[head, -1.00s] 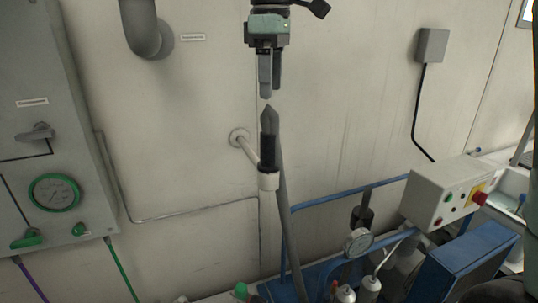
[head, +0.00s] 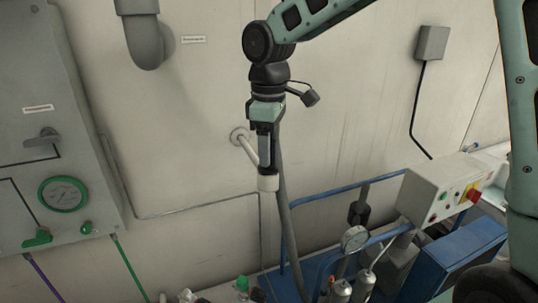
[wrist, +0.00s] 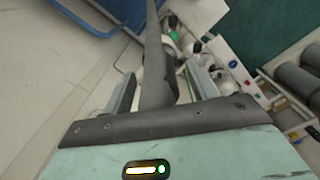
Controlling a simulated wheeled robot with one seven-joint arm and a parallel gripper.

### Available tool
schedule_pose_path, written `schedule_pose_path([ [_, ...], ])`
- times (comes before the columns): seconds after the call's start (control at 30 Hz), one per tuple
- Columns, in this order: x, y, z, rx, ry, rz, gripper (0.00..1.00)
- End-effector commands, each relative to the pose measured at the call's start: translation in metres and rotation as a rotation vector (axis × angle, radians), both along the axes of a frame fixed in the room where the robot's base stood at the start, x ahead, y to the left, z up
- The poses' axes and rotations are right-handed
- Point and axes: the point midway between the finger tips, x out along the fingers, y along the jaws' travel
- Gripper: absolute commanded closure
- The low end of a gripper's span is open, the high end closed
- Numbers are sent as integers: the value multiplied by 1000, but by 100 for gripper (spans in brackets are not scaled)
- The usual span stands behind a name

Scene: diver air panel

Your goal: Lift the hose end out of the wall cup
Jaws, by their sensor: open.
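The white wall cup (head: 268,183) sits on a short white arm that comes out of a round plate on the wall. The hose end stands upright in the cup; in the head view my gripper hides most of it. Its grey hose (head: 288,235) runs down behind the cup. My gripper (head: 265,160) points down around the hose end, with its fingertips just above the cup's rim. In the wrist view the grey hose (wrist: 154,50) passes between the two open fingers, with a gap visible on each side.
A grey panel with a green-rimmed gauge (head: 63,194) is on the wall at left. At lower right are blue rails, a small gauge (head: 354,238), cylinders and a control box (head: 440,193) with a red knob. The wall around the cup is bare.

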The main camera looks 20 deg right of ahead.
Motion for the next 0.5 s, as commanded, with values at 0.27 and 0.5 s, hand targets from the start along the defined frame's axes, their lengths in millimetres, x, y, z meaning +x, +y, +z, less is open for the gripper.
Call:
schedule_pose_path([
  [0.27, 0, 0, -1, 0, -1, 0, 56],
  [0.5, 0, 0, -1, 0, -1, 0, 94],
])
